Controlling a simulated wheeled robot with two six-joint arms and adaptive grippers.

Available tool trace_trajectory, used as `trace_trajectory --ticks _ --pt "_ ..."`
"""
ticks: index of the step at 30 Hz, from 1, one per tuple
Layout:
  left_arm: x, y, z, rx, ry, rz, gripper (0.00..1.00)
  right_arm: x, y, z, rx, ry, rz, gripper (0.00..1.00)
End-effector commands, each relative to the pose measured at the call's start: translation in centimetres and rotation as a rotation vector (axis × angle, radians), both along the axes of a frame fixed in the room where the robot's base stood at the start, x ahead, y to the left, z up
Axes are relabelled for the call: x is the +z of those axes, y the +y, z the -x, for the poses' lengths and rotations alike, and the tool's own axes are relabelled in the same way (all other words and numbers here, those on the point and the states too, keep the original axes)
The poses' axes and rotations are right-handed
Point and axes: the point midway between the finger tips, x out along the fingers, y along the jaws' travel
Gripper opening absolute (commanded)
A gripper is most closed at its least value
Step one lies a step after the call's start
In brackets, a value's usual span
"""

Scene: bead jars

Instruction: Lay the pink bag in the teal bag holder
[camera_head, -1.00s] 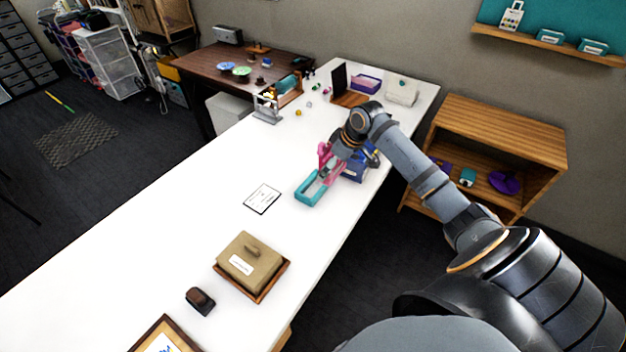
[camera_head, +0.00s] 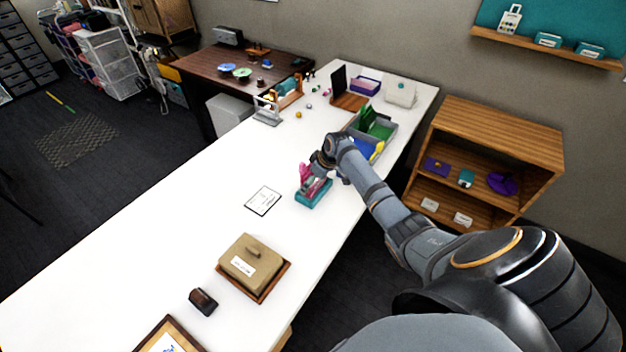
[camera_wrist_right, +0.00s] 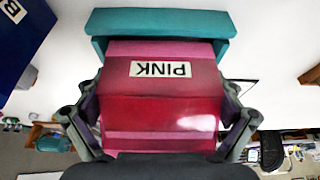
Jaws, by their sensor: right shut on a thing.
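The pink bag (camera_wrist_right: 160,95), with a white label reading PINK, is between the fingers of my right gripper (camera_wrist_right: 160,125), which is shut on it. The teal bag holder (camera_wrist_right: 160,20) shows just beyond the bag in the right wrist view. In the head view the pink bag (camera_head: 305,173) is at the teal holder (camera_head: 315,196) on the white table, and my right gripper (camera_head: 318,168) is over it. Whether the bag rests on the holder's floor cannot be told. My left gripper is not in view.
A grey tray (camera_head: 394,131) with green, yellow and blue things stands behind my right arm. A white card (camera_head: 263,200) lies left of the holder. A tan lidded box (camera_head: 250,264) sits nearer on the table (camera_head: 180,210). The table's left side is clear.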

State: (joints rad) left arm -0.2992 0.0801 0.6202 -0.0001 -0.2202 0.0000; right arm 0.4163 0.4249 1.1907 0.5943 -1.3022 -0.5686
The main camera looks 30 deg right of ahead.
Motion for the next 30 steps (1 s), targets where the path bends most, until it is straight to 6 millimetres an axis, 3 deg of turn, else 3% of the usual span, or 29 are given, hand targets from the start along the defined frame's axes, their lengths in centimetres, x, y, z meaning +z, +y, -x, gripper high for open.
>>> trace_trajectory --ticks 16,17,18,30 --pt "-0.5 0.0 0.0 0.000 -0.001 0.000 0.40 -1.2 0.0 0.0 -0.001 0.000 0.000 0.61" --pt "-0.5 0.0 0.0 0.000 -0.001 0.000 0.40 -1.2 0.0 0.0 -0.001 0.000 0.000 0.95" --pt "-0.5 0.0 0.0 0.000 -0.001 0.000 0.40 -1.2 0.0 0.0 -0.001 0.000 0.000 1.00" --pt "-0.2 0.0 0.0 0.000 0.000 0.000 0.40 -0.6 0.0 0.0 0.000 0.000 0.000 1.00"
